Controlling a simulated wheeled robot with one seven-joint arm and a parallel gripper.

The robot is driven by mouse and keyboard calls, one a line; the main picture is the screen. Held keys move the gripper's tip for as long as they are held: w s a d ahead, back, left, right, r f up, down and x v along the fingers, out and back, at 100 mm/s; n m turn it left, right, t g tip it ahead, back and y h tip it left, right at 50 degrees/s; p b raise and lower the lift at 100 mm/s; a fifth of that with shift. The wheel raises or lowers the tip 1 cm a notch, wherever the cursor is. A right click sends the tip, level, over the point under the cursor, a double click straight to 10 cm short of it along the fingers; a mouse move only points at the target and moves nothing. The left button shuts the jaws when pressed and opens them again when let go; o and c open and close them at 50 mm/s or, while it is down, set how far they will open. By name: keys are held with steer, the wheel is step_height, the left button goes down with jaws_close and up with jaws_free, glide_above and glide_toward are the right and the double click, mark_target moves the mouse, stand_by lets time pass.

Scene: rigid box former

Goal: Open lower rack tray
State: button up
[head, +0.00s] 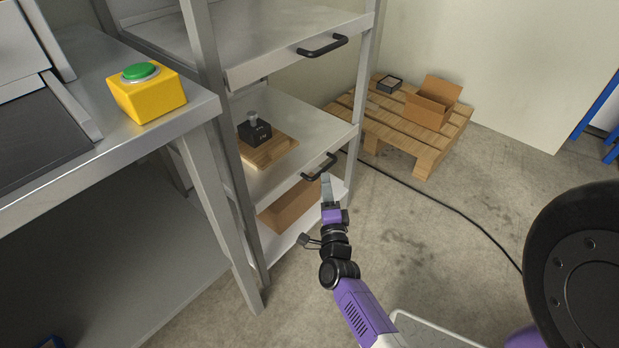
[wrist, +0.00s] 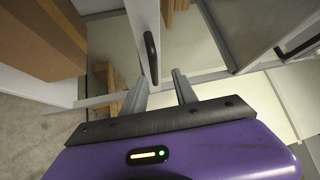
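The lower rack tray (head: 300,125) is a grey metal tray with a black bar handle (head: 319,167) on its front edge. It carries a wooden board (head: 270,151) with a black block (head: 254,131) on it. Its front lip (wrist: 142,25) and handle (wrist: 151,55) also show in the wrist view. My gripper (head: 327,180) is just below and in front of the handle. In the wrist view its two fingers (wrist: 160,88) are apart with nothing between them, and the handle lies just beyond the tips. I cannot tell whether a finger touches the handle.
An upper tray (head: 270,50) with its own handle is above. A workbench (head: 170,125) with a green button on a yellow box (head: 147,95) stands left. A pallet (head: 385,125) stands behind right; a cable (head: 440,205) crosses open floor.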

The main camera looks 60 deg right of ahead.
mark_target(325, 168)
steer(key=shift+w+d+m+g+b, duration=0.2)
steer(key=shift+w+d+m, duration=0.3)
steer(key=shift+d, duration=0.55)
steer(key=shift+w+d+m+g+b, duration=0.1)
steer(key=shift+w+d+m+b, duration=0.15)
steer(key=shift+w+d+m, duration=0.6)
steer(key=shift+w+d+m+g+b, duration=0.1)
steer(key=shift+w+d+b, duration=0.2)
steer(key=shift+d, duration=1)
jaws_close()
steer(key=shift+f, duration=0.1)
